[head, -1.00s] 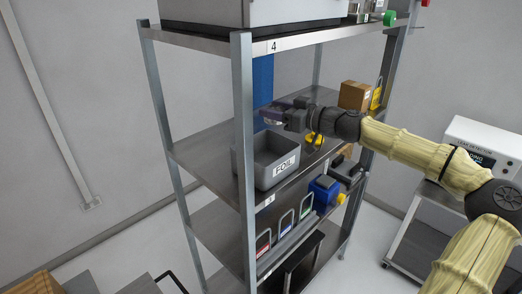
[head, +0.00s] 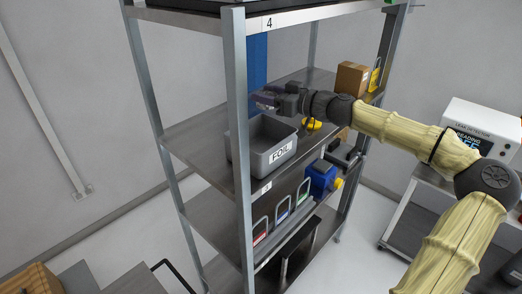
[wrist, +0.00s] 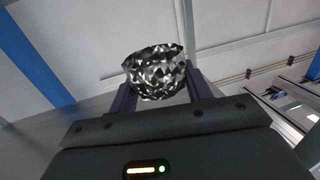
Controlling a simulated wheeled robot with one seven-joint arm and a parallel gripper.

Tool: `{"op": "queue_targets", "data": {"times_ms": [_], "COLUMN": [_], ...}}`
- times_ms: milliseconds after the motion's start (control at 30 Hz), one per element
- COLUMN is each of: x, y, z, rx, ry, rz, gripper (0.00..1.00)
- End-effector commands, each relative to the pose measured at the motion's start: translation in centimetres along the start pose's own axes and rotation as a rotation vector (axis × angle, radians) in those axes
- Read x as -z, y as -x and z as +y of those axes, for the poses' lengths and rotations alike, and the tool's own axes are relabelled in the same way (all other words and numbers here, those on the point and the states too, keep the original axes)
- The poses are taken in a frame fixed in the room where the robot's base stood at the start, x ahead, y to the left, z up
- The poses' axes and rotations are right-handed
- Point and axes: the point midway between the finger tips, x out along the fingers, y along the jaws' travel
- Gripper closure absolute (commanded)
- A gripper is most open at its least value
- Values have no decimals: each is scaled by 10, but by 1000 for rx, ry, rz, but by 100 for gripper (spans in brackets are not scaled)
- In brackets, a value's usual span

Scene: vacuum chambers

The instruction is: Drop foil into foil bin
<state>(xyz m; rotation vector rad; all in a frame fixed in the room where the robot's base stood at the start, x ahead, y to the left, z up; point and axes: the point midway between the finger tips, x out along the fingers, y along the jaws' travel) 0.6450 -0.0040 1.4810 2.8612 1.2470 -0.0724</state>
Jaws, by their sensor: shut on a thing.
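The foil (wrist: 156,72) is a crumpled, shiny silver ball between the two fingers of my gripper (wrist: 160,88) in the wrist view. In the head view my gripper (head: 265,98) reaches in from the right over the shelf, and the foil itself is hard to make out there. The foil bin (head: 277,152) is a grey open box labelled FOIL on the shelf marked 3. My gripper is just above the bin's back part. The inside of the bin is partly hidden.
A grey rack post (head: 237,110) stands in front of the bin's left side. A yellow round object (head: 312,124) and a cardboard box (head: 351,78) are on the same shelf to the right. A blue upright panel (head: 258,62) is behind my gripper. A leak detector (head: 480,127) stands at right.

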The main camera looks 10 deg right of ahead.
Motion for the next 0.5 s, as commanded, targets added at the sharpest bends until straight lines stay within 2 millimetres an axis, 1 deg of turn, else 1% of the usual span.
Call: {"op": "queue_targets", "data": {"times_ms": [33, 200, 333, 500], "x": [-10, -28, -37, -39], "y": [-1, -2, -3, -3], "z": [-1, -1, -1, -1], "rx": [2, 4, 3, 3], "ry": [-2, -1, 0, 0], "rz": [0, 0, 0, 0], "gripper": [72, 72, 72, 72]}}
